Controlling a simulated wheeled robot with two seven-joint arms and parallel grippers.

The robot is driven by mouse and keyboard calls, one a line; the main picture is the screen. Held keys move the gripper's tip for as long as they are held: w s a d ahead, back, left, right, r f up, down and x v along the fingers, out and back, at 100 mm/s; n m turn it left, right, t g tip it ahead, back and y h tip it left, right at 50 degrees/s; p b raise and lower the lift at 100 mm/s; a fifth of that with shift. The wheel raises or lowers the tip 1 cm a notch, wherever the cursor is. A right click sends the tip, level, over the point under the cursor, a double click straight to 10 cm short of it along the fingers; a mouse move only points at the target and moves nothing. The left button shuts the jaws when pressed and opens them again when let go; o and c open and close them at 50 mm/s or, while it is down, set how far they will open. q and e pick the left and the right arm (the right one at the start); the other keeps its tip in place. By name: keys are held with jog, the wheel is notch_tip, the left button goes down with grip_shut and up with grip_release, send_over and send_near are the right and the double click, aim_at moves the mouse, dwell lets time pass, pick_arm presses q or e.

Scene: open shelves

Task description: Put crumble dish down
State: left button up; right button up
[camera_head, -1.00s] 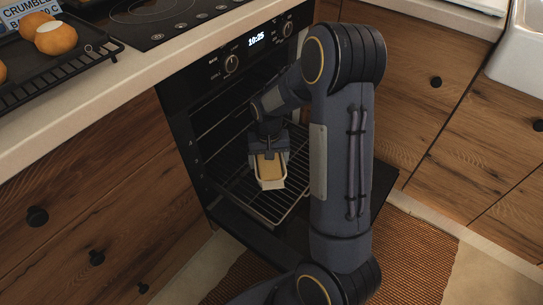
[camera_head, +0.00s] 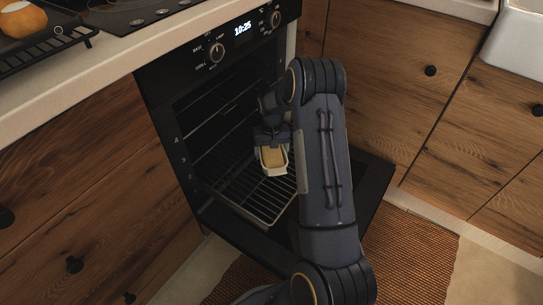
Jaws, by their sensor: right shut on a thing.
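The crumble dish (camera_head: 273,158) is a small pale rectangular dish with a tan filling. My right gripper (camera_head: 270,142) is shut on its far side. The dish is at the open oven (camera_head: 215,110), over the pulled-out wire rack (camera_head: 262,198). I cannot tell whether its underside touches the rack. My right arm comes up from the bottom and hides part of the rack and oven. My left gripper is not in view.
The oven door (camera_head: 362,190) is folded down. A dark tray (camera_head: 45,45) with an orange-brown round item stands on the counter (camera_head: 110,65) at upper left. Wooden drawers flank the oven. A woven mat (camera_head: 412,250) lies on the floor.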

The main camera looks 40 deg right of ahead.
jog(key=shift+f, duration=0.65)
jog(key=shift+f, duration=0.1)
jog(key=o, duration=1.3)
jog(key=shift+o, duration=0.2)
